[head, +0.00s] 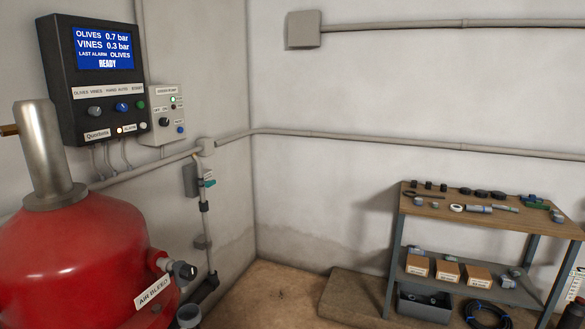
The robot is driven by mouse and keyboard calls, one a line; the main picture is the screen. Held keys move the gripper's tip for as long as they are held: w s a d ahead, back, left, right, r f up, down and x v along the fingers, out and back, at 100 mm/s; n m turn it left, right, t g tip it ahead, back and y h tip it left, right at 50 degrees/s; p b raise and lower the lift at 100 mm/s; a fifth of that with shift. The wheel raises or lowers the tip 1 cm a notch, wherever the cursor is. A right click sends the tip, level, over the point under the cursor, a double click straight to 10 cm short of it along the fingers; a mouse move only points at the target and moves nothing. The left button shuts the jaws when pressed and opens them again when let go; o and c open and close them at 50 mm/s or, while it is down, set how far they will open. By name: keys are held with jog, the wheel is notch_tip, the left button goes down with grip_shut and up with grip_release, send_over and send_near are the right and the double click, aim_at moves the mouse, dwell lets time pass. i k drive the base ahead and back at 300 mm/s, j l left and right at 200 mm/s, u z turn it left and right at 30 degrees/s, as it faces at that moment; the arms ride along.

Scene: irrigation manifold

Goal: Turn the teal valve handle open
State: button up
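A small teal piece (209,183) shows at the upright grey pipe near the wall corner, beside a grey wall box (190,180). It is too small to tell whether it is a valve handle or which way it is turned. A green, partly teal fitting (534,201) lies on the bench top at the right; its shape is unclear. My gripper does not show in the head view.
A red tank (70,255) with a metal neck and an air bleed fitting (182,270) fills the lower left. A control panel (92,75) hangs above.

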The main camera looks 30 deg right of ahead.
aim_at(208, 184)
jog(key=i+l+z, duration=0.25)
jog(key=i, duration=0.15)
jog(key=i+l+u, duration=0.1)
jog(key=i+l, duration=0.3)
jog(key=l, duration=0.25)
jog(key=i+l+u, duration=0.15)
jog(key=i+l, duration=0.25)
jog(key=l, duration=0.25)
jog(key=i+l+u, duration=0.15)
jog(key=l, duration=0.15)
jog(key=i+l+u, duration=0.15)
jog(key=i, duration=0.35)
jog(key=i+l+u, duration=0.15)
jog(key=i, duration=0.35)
jog(key=i+l+u, duration=0.2)
jog(key=i, duration=0.3)
jog(key=l, duration=0.1)
